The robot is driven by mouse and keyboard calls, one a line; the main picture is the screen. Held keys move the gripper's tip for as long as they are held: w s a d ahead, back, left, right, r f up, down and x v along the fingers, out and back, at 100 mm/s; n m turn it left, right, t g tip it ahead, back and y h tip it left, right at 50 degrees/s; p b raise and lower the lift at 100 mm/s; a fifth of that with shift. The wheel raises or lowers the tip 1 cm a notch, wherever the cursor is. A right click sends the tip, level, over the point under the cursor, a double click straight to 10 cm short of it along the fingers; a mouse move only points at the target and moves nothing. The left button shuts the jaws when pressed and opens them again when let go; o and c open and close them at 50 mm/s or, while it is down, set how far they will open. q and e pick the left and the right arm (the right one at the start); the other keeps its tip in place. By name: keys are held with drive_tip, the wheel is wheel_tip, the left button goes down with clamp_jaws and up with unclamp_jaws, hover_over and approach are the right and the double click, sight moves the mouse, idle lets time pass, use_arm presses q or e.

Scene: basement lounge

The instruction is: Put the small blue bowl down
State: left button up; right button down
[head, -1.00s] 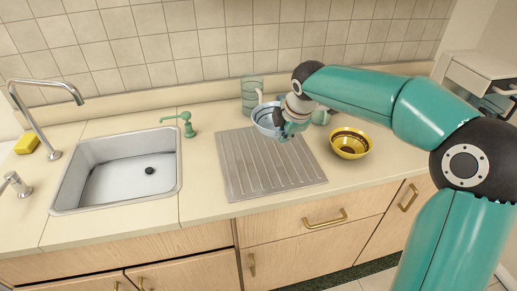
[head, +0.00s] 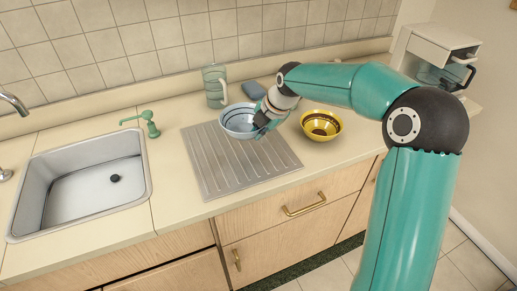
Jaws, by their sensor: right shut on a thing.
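The small blue bowl (head: 236,121) is at the back of the ribbed metal drainboard (head: 232,169), roughly level. My right gripper (head: 263,124) comes in from the right and is shut on the bowl's right rim. The fingers are small and partly hidden by the wrist. I cannot tell whether the bowl's base touches the drainboard. My left gripper is not in view.
A yellow bowl (head: 321,125) stands right of the drainboard. A glass pitcher (head: 215,88) and a blue-grey object (head: 255,90) are behind. The sink (head: 85,188) and green soap dispenser (head: 148,123) are left. A coffee machine (head: 447,73) is far right. The front drainboard is clear.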

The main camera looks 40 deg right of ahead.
wheel_tip(320, 180, down, 7)
drive_tip(key=shift+r+p, duration=0.1)
drive_tip(key=shift+p, duration=0.2)
drive_tip(key=shift+f, duration=0.25)
drive_tip(key=shift+f, duration=0.15)
drive_tip(key=c, duration=1.3)
unclamp_jaws()
